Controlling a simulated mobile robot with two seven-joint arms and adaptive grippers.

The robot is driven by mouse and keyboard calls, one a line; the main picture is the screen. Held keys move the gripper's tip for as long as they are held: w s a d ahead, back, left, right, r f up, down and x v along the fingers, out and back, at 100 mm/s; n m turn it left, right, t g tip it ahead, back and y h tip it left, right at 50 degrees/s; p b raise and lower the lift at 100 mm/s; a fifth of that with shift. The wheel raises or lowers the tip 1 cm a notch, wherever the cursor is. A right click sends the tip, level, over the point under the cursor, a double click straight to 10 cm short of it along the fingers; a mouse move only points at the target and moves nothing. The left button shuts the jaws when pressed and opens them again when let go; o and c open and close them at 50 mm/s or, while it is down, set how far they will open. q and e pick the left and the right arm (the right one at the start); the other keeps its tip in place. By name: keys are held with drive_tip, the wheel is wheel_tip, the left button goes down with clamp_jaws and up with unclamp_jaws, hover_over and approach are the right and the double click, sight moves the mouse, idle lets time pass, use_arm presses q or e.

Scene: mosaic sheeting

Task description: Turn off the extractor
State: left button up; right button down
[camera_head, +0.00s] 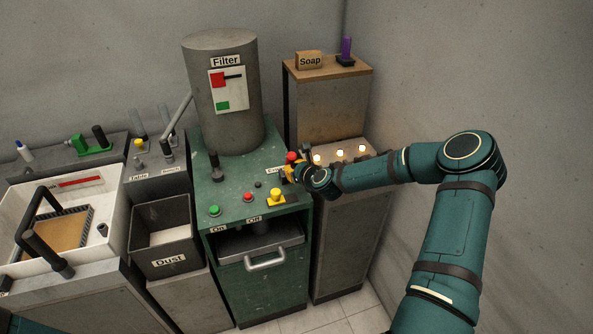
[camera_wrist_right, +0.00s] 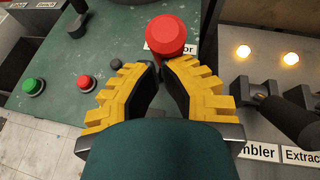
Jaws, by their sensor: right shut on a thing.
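A round red knob (camera_head: 291,157) stands on the right of the green cabinet (camera_head: 232,178). It also shows in the right wrist view (camera_wrist_right: 167,34), with a partly hidden label ending in "or". My right gripper (camera_head: 292,171) has its yellow fingers (camera_wrist_right: 161,66) closed together around the stem just below the red cap. A label (camera_wrist_right: 302,156) reading "Extrac", cut off by the frame edge, is on the grey panel at the right. My left gripper is not in view.
The grey panel has glowing lamps (camera_wrist_right: 243,51) and black levers (camera_wrist_right: 297,119). The filter cylinder (camera_head: 222,120) stands behind. A dust bin (camera_head: 160,238) stands at left.

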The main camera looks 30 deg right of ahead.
sight(295, 159)
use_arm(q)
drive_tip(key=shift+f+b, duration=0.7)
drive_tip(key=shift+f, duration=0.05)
use_arm(e)
drive_tip(key=shift+w+d+r, duration=0.15)
drive_tip(key=shift+w+r, duration=0.1)
drive_tip(key=shift+w, duration=0.3)
drive_tip(key=shift+w+d+r, duration=0.1)
drive_tip(key=shift+w+r, duration=0.2)
drive_tip(key=shift+w, duration=0.25)
drive_tip(key=shift+w+d+r, duration=0.15)
drive_tip(key=shift+w+r, duration=0.1)
drive_tip(key=shift+w, duration=0.4)
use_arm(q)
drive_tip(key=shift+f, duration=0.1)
